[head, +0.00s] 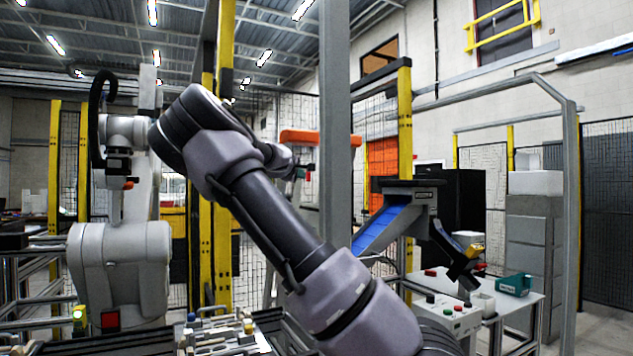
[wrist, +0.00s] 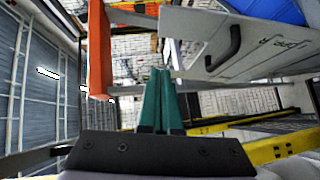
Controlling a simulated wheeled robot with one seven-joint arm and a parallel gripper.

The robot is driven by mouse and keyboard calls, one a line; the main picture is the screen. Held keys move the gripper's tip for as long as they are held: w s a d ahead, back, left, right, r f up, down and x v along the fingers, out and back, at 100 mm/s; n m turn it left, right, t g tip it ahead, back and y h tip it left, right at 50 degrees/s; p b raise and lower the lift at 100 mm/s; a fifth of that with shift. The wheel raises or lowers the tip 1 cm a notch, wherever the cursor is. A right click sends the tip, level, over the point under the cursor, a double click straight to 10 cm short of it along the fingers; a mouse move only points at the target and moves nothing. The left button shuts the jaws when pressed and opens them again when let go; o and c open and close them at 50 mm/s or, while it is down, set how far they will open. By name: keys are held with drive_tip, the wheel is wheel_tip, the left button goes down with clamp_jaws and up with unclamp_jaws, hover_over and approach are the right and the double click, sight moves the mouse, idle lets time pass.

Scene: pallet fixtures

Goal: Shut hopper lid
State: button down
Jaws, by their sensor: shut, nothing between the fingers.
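My gripper (wrist: 160,74) shows in the wrist view as two green fingers pressed together, with nothing between them. A grey panel (wrist: 262,52) with a black bar handle (wrist: 224,50) and partly readable dark lettering is to the right of the fingertips; it looks like the hopper lid. A gap shows between fingers and handle in the picture; I cannot tell the depth. A blue surface (wrist: 268,10) lies beyond the panel. In the head view my arm reaches up and away, and its far end is small near the grey post. I cannot make out the lid's angle there.
A grey post (head: 335,120) stands close behind my arm. An orange bar (head: 307,137) is by the arm's far end. A blue chute (head: 380,228) and a white table (head: 480,305) with a green bin (head: 514,285) stand right. A white robot (head: 120,260) stands left.

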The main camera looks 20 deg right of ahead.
drive_tip(key=w+d+f, duration=0.1)
drive_tip(key=w+d, duration=0.3)
drive_tip(key=d, duration=0.3)
drive_tip(key=shift+d+f, duration=0.15)
drive_tip(key=shift+f, duration=0.15)
drive_tip(key=shift+d+f, duration=0.2)
drive_tip(key=shift+d, duration=0.85)
drive_tip(key=shift+d+f, duration=0.15)
drive_tip(key=shift+d, duration=0.9)
